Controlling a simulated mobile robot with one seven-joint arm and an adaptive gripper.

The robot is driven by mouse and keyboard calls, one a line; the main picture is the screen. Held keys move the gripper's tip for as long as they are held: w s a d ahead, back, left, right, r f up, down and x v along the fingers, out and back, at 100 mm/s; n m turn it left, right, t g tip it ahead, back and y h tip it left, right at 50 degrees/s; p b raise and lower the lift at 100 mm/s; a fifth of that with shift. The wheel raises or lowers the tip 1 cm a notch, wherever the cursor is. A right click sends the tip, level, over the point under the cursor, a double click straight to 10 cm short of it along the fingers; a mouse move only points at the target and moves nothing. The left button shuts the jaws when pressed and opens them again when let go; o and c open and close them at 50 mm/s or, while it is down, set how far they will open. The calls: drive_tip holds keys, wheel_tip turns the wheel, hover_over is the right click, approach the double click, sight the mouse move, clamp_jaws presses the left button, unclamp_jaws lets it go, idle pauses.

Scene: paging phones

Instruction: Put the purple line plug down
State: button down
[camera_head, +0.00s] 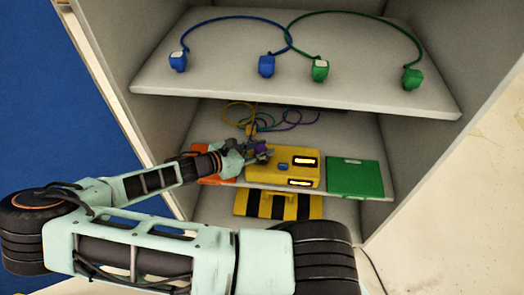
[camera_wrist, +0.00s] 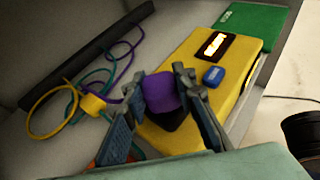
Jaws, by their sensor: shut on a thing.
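The purple line plug (camera_wrist: 162,92) is between the fingers of my gripper (camera_wrist: 163,82) in the wrist view; its lower part is dark. In the head view the purple plug (camera_head: 262,148) is a small patch, mostly hidden by my gripper (camera_head: 256,154). The fingers are shut on it, over or beside the left part of the yellow box (camera_head: 283,164) on the middle shelf. I cannot tell whether the plug touches the box. A purple cord (camera_wrist: 129,48) lies behind with the other cords.
A yellow plug (camera_wrist: 92,104) with coiled yellow and teal cords lies behind left. A green panel (camera_head: 355,177) is right of the box; an orange item (camera_head: 213,178) is left. Blue plugs (camera_head: 266,66) and green plugs (camera_head: 319,71) sit on the upper shelf. Side walls bound the cabinet.

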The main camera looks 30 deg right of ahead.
drive_tip(key=shift+f, duration=0.15)
drive_tip(key=c, duration=1.6)
unclamp_jaws()
drive_tip(key=shift+r, duration=0.25)
drive_tip(key=p+v, duration=0.3)
drive_tip(key=v, duration=0.9)
drive_tip(key=shift+r, duration=0.1)
